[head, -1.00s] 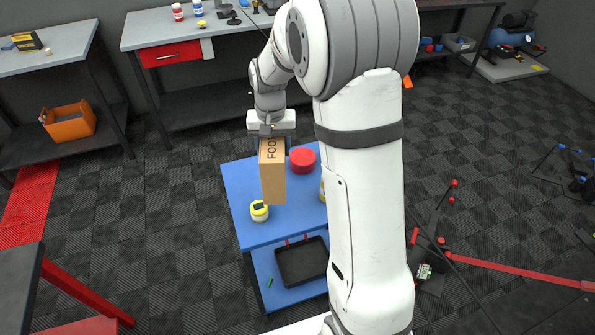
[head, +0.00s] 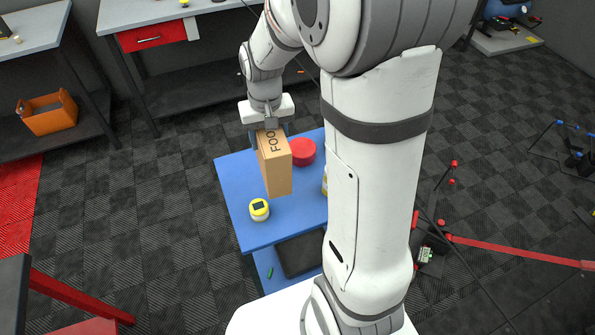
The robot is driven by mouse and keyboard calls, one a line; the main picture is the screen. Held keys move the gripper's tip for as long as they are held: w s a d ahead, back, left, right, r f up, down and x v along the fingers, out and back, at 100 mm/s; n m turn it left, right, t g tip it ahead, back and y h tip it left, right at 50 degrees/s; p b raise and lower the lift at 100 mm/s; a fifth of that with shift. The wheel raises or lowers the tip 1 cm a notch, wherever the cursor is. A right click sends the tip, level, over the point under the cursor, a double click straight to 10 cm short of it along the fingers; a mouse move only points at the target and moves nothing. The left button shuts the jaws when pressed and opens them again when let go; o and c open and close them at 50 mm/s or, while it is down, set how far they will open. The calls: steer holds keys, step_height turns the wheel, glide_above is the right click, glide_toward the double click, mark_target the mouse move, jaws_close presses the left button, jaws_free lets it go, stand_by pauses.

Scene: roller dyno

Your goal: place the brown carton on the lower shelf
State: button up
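The brown carton (head: 277,172) is a tall tan box with dark lettering on its upper part. It hangs upright and slightly tilted over the blue cart's top shelf (head: 240,176). My gripper (head: 268,127) is shut on the carton's upper end; its fingertips are partly hidden by the carton. Whether the carton's bottom touches the top cannot be told. The lower shelf (head: 266,262) is blue and shows below the front edge of the top.
On the top shelf stand a yellow-and-white jar (head: 259,209) and a round red container (head: 302,152). Another yellow item (head: 325,183) is mostly hidden by my arm. An orange bin (head: 48,113) sits under the left bench. Checkered floor left of the cart is clear.

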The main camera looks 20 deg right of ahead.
mark_target(275, 148)
steer(key=shift+n, duration=0.6)
steer(key=s+f, duration=0.1)
steer(key=f, duration=0.1)
steer(key=s+f, duration=0.1)
steer(key=f, duration=0.1)
steer(key=s+f, duration=0.1)
steer(key=f, duration=0.1)
steer(key=shift+s+d+p, duration=0.3)
steer(key=shift+s+d, duration=0.05)
steer(key=shift+f, duration=2.45)
steer(key=shift+f, duration=0.1)
steer(key=o, duration=0.8)
steer(key=shift+f, duration=0.1)
steer(key=o, duration=0.5)
steer(key=shift+c, duration=0.2)
